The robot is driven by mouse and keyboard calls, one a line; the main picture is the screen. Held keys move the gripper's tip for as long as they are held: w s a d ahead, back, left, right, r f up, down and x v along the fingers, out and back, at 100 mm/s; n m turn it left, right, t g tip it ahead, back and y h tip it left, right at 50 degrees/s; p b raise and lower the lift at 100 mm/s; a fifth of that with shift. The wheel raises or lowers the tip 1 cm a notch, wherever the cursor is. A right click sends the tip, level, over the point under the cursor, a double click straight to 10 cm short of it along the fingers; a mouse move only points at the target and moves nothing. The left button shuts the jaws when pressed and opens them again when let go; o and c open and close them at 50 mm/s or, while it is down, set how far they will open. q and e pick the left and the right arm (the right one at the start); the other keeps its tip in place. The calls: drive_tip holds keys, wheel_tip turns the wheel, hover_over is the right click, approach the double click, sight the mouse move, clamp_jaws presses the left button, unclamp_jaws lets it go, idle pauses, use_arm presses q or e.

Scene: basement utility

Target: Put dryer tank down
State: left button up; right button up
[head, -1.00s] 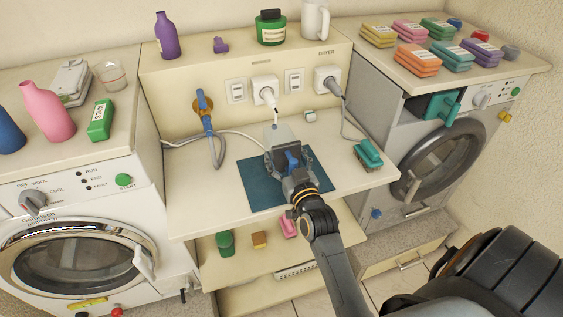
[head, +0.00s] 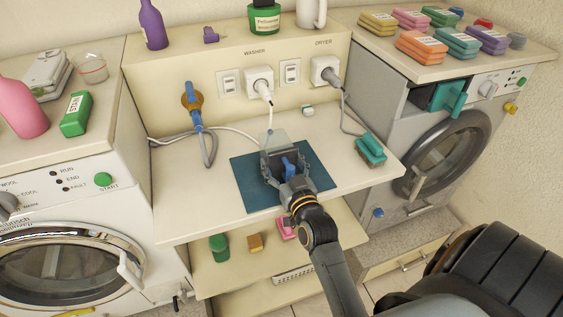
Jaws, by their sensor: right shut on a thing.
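The dryer tank (head: 274,140) is a translucent grey container, seen over the dark teal mat (head: 247,181) on the middle counter. My right gripper (head: 286,170) is shut on the tank, with a blue part showing between its fingers. The gripper and wrist hide much of the tank, and I cannot tell whether it touches the mat. The dryer (head: 440,160) on the right has a dark open slot at its upper left, with a teal handled part (head: 450,98) beside it. My left gripper is out of view.
A green brush (head: 370,150) lies right of the mat. A small white item (head: 307,110) sits at the back. The counter's left front is clear.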

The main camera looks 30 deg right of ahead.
drive_tip(key=o, duration=1.2)
drive_tip(key=shift+f, duration=0.1)
drive_tip(key=shift+o, duration=0.2)
